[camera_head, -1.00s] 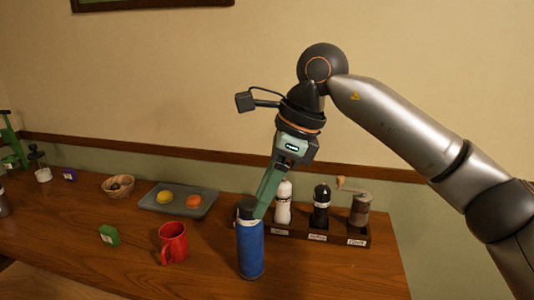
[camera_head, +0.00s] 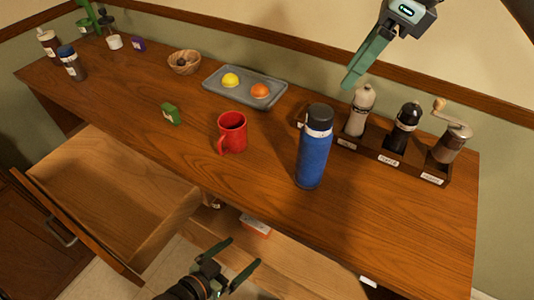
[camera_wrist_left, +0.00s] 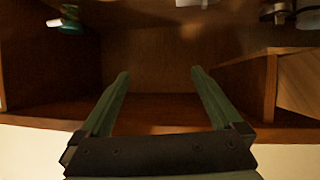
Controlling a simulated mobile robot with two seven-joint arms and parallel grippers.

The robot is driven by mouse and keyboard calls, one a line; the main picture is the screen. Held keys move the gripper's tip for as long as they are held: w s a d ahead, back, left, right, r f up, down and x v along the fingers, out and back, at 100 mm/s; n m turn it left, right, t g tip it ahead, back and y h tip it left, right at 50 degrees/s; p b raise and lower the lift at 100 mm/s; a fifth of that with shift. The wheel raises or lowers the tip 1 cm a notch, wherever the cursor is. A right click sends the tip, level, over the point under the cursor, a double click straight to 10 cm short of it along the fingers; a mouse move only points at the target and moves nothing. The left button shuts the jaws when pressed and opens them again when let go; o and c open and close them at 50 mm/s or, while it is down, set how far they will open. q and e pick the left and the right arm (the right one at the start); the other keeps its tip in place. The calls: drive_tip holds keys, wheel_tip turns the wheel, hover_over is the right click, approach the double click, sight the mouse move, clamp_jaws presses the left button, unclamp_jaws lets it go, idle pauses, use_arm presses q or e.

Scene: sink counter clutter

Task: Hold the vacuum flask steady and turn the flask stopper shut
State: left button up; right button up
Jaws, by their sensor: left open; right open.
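The blue vacuum flask (camera_head: 313,162) stands upright on the wooden counter in the head view. Its dark stopper (camera_head: 319,114) sits on top; how far it is turned cannot be told. My right gripper (camera_head: 352,80) is up and to the right of the flask in the picture, apart from it, open and empty, with its fingers nearly overlapping from this angle. My left gripper (camera_head: 236,257) is low in front of the counter, open and empty. In the left wrist view its spread fingers (camera_wrist_left: 160,73) face a wooden compartment; the flask is not seen there.
A red mug (camera_head: 231,133) stands left of the flask. A rack (camera_head: 399,163) with two mills and a grinder is to the right. A grey tray (camera_head: 213,80) with two fruits is behind. A drawer (camera_head: 105,200) stands open at the left front.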

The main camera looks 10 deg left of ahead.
sight(317, 138)
use_arm(q)
wheel_tip(317, 138, up, 9)
drive_tip(key=a+m+t+h, duration=0.1)
drive_tip(key=m+t+h, duration=0.1)
drive_tip(key=m+h, duration=0.25)
drive_tip(key=w+d+r+g+h, duration=0.1)
drive_tip(key=w+d+r, duration=0.2)
drive_tip(key=w+r, duration=0.35)
drive_tip(key=w+d+r+h, duration=0.2)
drive_tip(key=w+d+r, duration=0.15)
drive_tip(key=r, duration=0.65)
drive_tip(key=shift+m, duration=0.25)
drive_tip(key=x, duration=1.1)
drive_tip(key=shift+w+f, duration=0.1)
drive_tip(key=shift+w, duration=0.35)
